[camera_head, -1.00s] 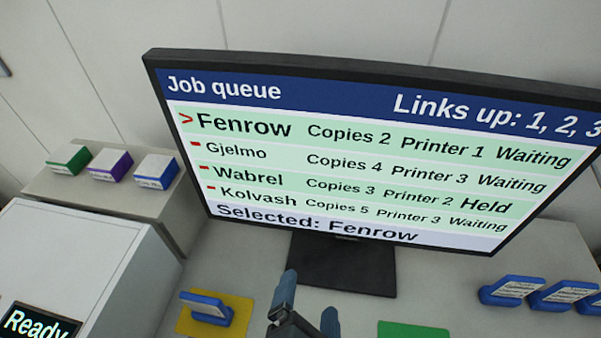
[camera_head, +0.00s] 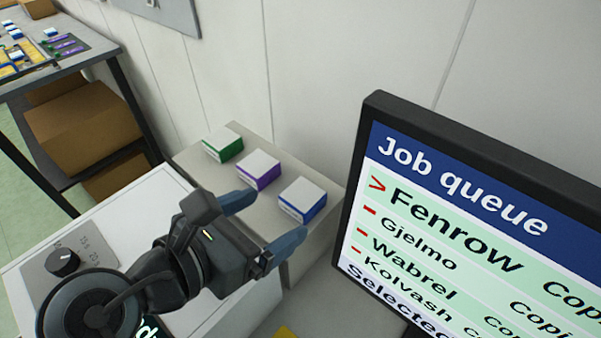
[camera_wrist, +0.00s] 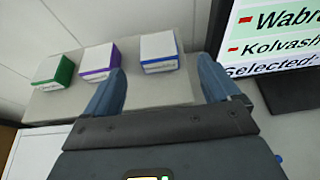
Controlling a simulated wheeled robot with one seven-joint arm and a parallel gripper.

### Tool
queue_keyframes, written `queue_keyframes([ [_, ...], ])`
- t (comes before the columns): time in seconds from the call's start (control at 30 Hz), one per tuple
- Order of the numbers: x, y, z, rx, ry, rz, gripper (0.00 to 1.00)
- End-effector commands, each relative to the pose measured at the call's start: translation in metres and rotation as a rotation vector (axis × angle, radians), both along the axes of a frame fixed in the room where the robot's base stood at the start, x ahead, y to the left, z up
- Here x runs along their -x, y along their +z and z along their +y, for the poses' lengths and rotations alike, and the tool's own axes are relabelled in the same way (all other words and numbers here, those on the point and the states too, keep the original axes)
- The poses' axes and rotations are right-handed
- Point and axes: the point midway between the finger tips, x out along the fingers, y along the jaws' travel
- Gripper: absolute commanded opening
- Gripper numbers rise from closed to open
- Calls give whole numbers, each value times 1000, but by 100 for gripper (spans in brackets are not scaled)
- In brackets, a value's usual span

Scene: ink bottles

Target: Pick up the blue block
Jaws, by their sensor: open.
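The blue block (camera_head: 302,200) is a small box with a white top and a blue band, at the right end of a row of three on a grey stand (camera_head: 203,158). In the wrist view the blue block (camera_wrist: 160,52) is ahead of my gripper, between the lines of the two fingers and apart from them. My gripper (camera_head: 262,222) is open and empty, in front of the stand. In the wrist view the fingers of my gripper (camera_wrist: 160,82) are spread apart.
A purple block (camera_head: 258,170) and a green block (camera_head: 223,145) stand left of the blue one. A monitor (camera_head: 470,230) stands close on the right. A white machine with a knob (camera_head: 63,262) is below my arm. A wall rises behind the stand.

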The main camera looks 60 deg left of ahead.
Motion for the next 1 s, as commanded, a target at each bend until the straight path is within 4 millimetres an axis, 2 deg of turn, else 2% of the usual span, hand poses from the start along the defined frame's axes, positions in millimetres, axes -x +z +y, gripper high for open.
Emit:
queue_keyframes([
  [0.13,-4,-1,3,5,0,-3,89],
  [0.37,-24,-10,8,6,0,-2,89],
  [0.7,-63,-28,17,4,1,-2,89],
  [1.0,-68,-31,19,3,2,-2,89],
])
